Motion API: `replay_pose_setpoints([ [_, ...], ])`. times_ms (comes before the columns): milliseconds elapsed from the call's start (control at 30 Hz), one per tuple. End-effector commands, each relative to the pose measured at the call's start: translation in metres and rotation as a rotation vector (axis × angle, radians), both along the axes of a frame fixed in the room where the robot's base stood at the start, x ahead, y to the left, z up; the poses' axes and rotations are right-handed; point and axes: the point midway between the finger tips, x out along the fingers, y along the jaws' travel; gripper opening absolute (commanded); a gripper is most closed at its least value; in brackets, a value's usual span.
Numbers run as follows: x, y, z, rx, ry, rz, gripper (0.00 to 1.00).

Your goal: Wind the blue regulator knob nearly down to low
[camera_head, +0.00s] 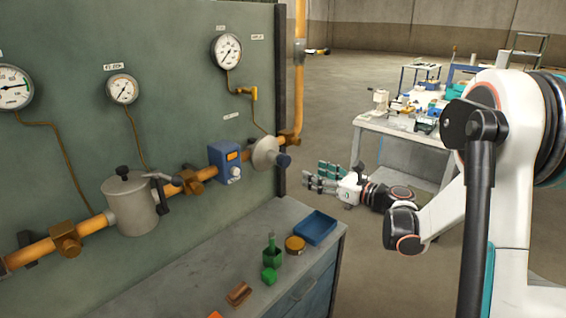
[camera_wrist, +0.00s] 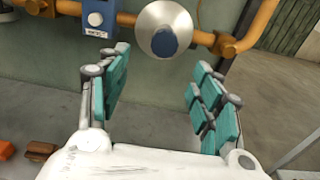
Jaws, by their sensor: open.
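The regulator is a pale grey disc-shaped body (camera_head: 265,153) on the orange pipe, with a blue knob (camera_head: 283,160) facing out from the panel. In the wrist view the blue knob (camera_wrist: 164,43) shows at the top middle, in front of the round grey body (camera_wrist: 150,22). My gripper (camera_head: 312,175) is open and empty, to the right of the knob and apart from it. In the wrist view its teal-padded fingers (camera_wrist: 161,60) are spread wide, with the knob just beyond the tips. The knob's setting cannot be read.
Pressure gauges (camera_head: 226,51) hang above. Below, a grey bench (camera_head: 190,285) holds a blue tray (camera_head: 315,228), a green bottle (camera_head: 272,254) and small parts. A cluttered table (camera_head: 400,135) stands behind my arm.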

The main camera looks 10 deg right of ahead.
Motion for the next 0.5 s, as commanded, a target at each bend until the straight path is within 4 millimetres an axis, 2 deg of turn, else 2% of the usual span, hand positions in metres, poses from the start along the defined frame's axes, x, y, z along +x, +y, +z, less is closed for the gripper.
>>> replay_pose_setpoints([
  [167,0.005,-0.006,-0.003,0.063,0.008,-0.008,0.59],
  [333,0.021,0.007,-0.004,0.063,0.008,-0.006,0.59],
  [500,0.047,0.026,-0.004,0.061,0.008,-0.005,0.59],
])
